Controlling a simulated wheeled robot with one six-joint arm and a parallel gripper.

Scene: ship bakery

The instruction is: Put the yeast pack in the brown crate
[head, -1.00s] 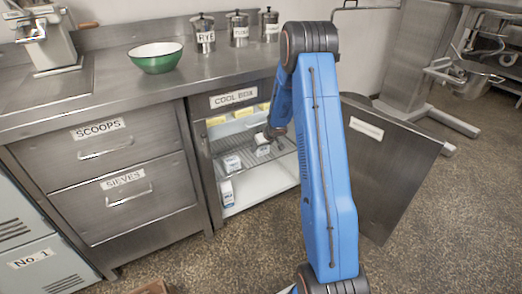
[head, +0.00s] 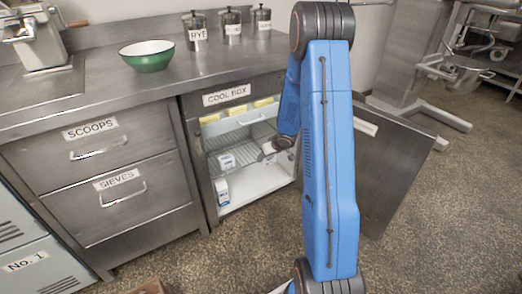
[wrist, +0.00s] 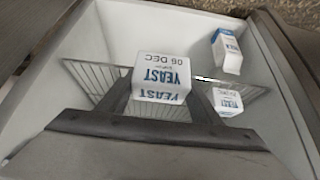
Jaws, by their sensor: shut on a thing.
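My gripper (wrist: 161,100) is shut on a white yeast pack (wrist: 160,75) with blue lettering and the date 06 DEC. In the head view my gripper (head: 269,149) is at the open front of the cool box (head: 228,95), partly behind my blue arm. A second yeast pack (wrist: 228,102) stands on the wire shelf (wrist: 97,75) of the cool box, apart from the held one; it also shows in the head view (head: 226,161). A brown edge (head: 150,287), perhaps the brown crate, shows at the bottom of the head view, mostly cut off.
A blue and white carton (wrist: 227,52) stands on the cool box floor. Yellow packs (head: 264,102) lie higher up inside. The cool box door (head: 378,180) stands open to the right. A green bowl (head: 148,56) and several canisters are on the counter.

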